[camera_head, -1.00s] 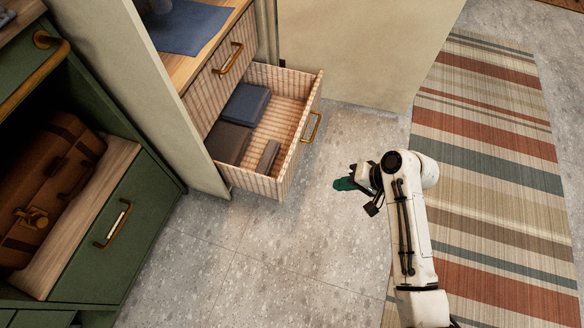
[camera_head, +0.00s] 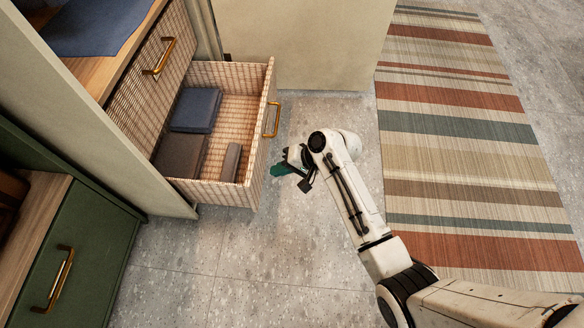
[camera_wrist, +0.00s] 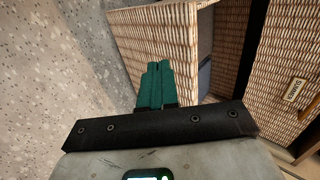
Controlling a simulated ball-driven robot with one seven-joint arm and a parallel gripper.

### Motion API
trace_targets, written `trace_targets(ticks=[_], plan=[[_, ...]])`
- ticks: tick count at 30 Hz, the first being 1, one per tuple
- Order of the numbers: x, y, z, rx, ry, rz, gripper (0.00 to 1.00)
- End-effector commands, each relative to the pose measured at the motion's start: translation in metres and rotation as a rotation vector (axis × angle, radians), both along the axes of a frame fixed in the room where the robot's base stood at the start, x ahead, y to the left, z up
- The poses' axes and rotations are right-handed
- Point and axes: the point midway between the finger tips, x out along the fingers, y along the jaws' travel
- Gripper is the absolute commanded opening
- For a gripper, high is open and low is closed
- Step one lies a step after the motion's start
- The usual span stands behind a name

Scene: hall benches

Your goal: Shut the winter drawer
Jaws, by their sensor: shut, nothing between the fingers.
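A wicker-patterned drawer (camera_head: 262,150) with a brass handle (camera_head: 272,120) stands pulled out of a cabinet in the head view. Folded dark cloths (camera_head: 196,110) and a small grey item (camera_head: 230,163) lie in it. My gripper (camera_head: 278,170) is shut and empty, its green fingers just right of the drawer's front, low near the handle's side. In the wrist view the shut fingers (camera_wrist: 155,84) point at a wicker panel of the open drawer (camera_wrist: 155,35); contact cannot be told. No label shows on the open drawer.
A closed wicker drawer (camera_head: 140,85) sits above it; a small tag (camera_wrist: 291,91), hard to read, shows in the wrist view. A green cabinet (camera_head: 95,250) stands at left. Open floor (camera_head: 250,265) lies in front, a striped rug (camera_head: 460,160) at right.

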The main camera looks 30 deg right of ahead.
Motion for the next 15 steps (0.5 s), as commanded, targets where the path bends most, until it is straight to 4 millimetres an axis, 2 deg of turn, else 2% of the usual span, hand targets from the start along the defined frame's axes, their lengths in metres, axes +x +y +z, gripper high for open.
trace_targets(ticks=[1,2,9,15], plan=[[0.004,0.006,-0.012,0.0,0.001,0.004,0.0],[0.007,0.01,-0.012,0.0,-0.001,0.004,0.0],[0.024,0.033,-0.008,-0.001,-0.001,0.003,0.0],[0.028,0.038,-0.006,0.0,0.0,0.0,0.0]])
